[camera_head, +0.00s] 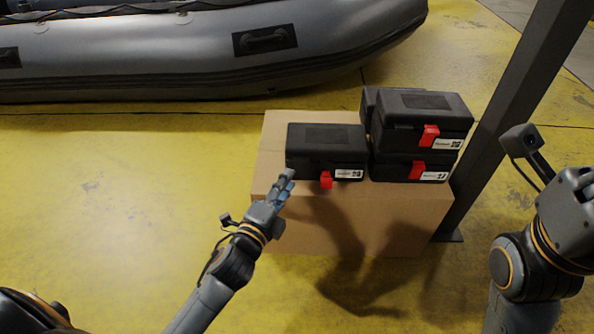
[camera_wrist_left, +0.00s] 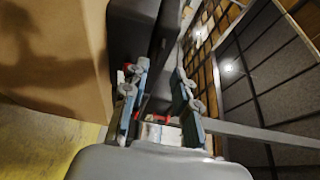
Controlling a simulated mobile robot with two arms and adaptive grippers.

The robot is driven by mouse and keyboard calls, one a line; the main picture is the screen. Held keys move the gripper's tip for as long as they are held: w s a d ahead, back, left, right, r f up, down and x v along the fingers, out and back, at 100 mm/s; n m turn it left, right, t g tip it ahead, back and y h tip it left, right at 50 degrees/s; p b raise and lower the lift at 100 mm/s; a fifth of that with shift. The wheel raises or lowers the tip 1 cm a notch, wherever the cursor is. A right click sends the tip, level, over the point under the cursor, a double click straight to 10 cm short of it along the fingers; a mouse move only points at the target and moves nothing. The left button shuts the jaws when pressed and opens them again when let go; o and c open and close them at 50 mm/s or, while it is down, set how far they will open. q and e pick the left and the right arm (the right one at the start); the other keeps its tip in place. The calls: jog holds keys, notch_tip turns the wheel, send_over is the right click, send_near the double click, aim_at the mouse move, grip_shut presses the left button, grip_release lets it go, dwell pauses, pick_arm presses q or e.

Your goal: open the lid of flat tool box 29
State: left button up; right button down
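Several black flat tool boxes with red latches sit on a cardboard box. The single box at the left (camera_head: 325,148) has its lid down, and its red latch (camera_head: 326,180) hangs low at the front. Its white label (camera_head: 349,173) is too small to read surely, so I cannot confirm which box is 29. My left gripper (camera_head: 286,182) is at this box's front left corner. In the left wrist view its two fingers (camera_wrist_left: 158,92) are spread apart, with red and white parts showing between them. My right arm is at the right edge; its fingers are out of frame.
Two stacked black boxes (camera_head: 424,116) stand close on the right, with another behind. They rest on the cardboard box (camera_head: 350,215). A dark post (camera_head: 515,90) rises at the right. A grey inflatable boat (camera_head: 180,50) lies behind. Yellow floor is clear at left.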

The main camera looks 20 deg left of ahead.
pick_arm(q)
jog(key=shift+w+d+b, duration=0.2)
jog(key=shift+w+b, duration=0.3)
jog(key=shift+w, duration=1.1)
jog(key=shift+w+d+b, duration=0.15)
jog(key=shift+w+b, duration=0.3)
jog(key=shift+w, duration=1.1)
grip_shut()
